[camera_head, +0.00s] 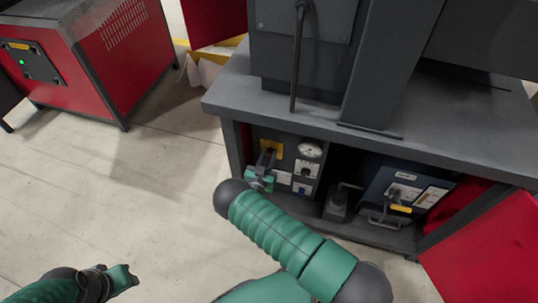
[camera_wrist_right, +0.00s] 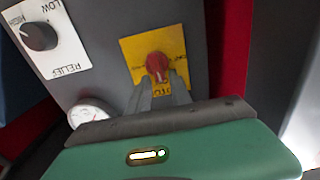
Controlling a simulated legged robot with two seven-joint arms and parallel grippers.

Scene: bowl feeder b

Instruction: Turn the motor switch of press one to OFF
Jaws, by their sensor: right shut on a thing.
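The motor switch is a red knob (camera_wrist_right: 157,66) on a yellow plate (camera_wrist_right: 178,45) in the right wrist view. In the head view the plate (camera_head: 277,148) sits at the upper left of a grey control panel under the press table. My right gripper (camera_wrist_right: 158,80) is shut on the red knob, one grey finger on each side. In the head view this gripper (camera_head: 266,158) partly covers the plate and hides the knob. Lettering below the knob is too blurred to read. My left gripper (camera_head: 130,275) is at the bottom left, over the floor; its jaws are unclear.
A RELIEF dial (camera_wrist_right: 40,36) and a round gauge (camera_wrist_right: 90,112) are close to the plate. A blue unit (camera_head: 405,190) stands right of the panel under the table (camera_head: 225,95). An open red door (camera_head: 490,245) is at lower right. Floor at left is clear.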

